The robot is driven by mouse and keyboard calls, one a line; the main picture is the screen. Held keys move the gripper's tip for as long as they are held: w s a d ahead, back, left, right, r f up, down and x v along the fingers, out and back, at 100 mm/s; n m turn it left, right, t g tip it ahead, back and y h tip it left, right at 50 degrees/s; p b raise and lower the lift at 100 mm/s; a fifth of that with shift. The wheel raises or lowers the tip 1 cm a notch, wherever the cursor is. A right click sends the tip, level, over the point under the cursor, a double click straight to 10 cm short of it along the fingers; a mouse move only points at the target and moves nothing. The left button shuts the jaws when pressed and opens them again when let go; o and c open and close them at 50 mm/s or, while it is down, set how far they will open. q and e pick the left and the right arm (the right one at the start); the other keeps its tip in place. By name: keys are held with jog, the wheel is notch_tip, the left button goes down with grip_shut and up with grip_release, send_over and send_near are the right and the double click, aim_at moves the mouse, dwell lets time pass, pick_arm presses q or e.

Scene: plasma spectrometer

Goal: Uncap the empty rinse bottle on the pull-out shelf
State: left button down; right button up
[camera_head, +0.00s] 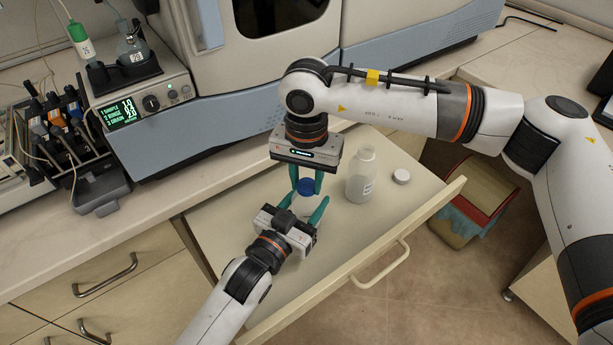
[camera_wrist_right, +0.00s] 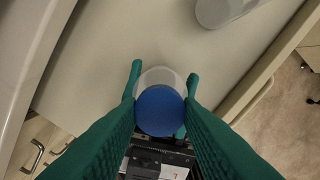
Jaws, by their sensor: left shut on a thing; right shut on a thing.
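A clear bottle (camera_head: 301,204) with a blue cap (camera_head: 306,186) is over the pull-out shelf, mostly hidden by my grippers. My left gripper (camera_head: 303,207) is shut on its body from the lower left. My right gripper (camera_head: 306,183) points down and is shut on the blue cap. In the right wrist view the cap (camera_wrist_right: 160,111) fills the space between the teal fingers, and the clear bottle (camera_wrist_right: 160,76) shows behind it. I cannot tell whether the cap is still seated on the neck.
The spectrometer (camera_head: 240,90) and a pump box with a green display (camera_head: 122,112) stand behind. An open bin (camera_head: 470,205) is on the floor at right.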

aim_at(307, 185)
jog(key=shift+r, duration=0.15)
dwell(0.3)
jog(key=shift+r, duration=0.95)
jog(key=shift+r, duration=2)
pick_arm(q)
jog(key=c, duration=0.6)
grip_release()
jog(key=shift+o, duration=0.2)
